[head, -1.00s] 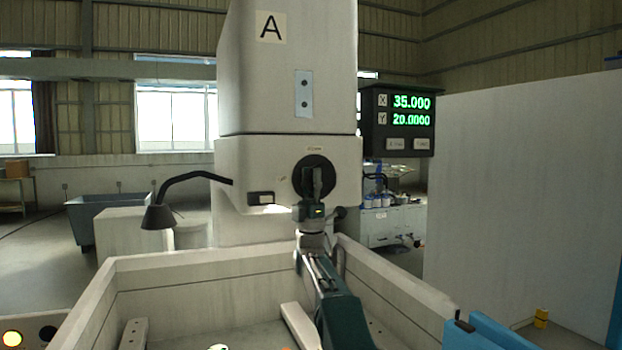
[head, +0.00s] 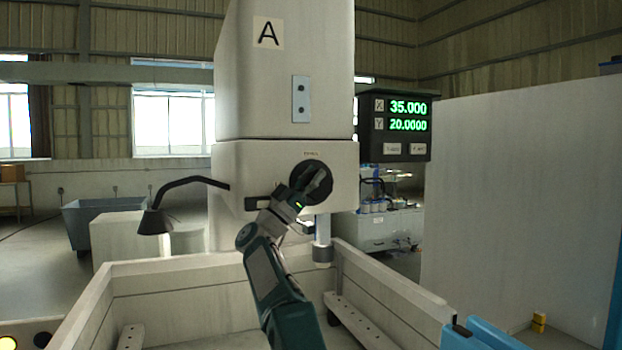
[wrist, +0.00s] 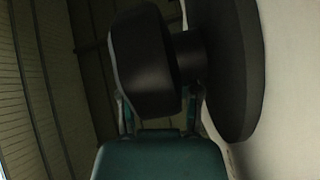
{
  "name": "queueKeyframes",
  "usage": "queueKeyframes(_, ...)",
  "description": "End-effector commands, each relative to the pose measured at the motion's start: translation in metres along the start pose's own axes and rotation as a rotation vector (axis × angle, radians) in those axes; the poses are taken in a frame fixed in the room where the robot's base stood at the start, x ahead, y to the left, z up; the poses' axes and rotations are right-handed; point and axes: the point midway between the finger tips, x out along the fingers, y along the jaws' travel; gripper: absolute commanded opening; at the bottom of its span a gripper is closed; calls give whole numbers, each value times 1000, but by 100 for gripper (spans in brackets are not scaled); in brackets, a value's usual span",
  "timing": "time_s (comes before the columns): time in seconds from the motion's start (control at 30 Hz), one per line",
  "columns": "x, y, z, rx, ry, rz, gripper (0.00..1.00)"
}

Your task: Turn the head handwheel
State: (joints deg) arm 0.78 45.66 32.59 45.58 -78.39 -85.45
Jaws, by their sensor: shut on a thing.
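The head handwheel (head: 311,164) is a dark round wheel on the front of the pale machine head. In the wrist view its disc (wrist: 230,70) fills the upper right, with a thick black grip (wrist: 145,60) standing out from it. My gripper (head: 309,185) comes at the wheel from the lower left, rolled over to one side. In the wrist view my gripper's fingers (wrist: 158,105) are shut on the black grip, one on each side. The fingertips are partly hidden behind the grip.
A black gooseneck lamp (head: 155,220) stands left of the head. A metal nozzle (head: 322,250) hangs just right of my arm. The tank wall (head: 400,285) surrounds the area below.

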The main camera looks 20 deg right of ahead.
Motion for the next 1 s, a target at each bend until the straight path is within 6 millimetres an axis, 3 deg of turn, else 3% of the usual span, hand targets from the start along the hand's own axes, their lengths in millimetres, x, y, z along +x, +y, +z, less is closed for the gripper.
queueKeyframes(0.4,1,-2,2,6,-103,12,0)
queueKeyframes(0.97,1,-2,2,5,-119,14,0)
queueKeyframes(1.0,1,-2,2,5,-119,15,58)
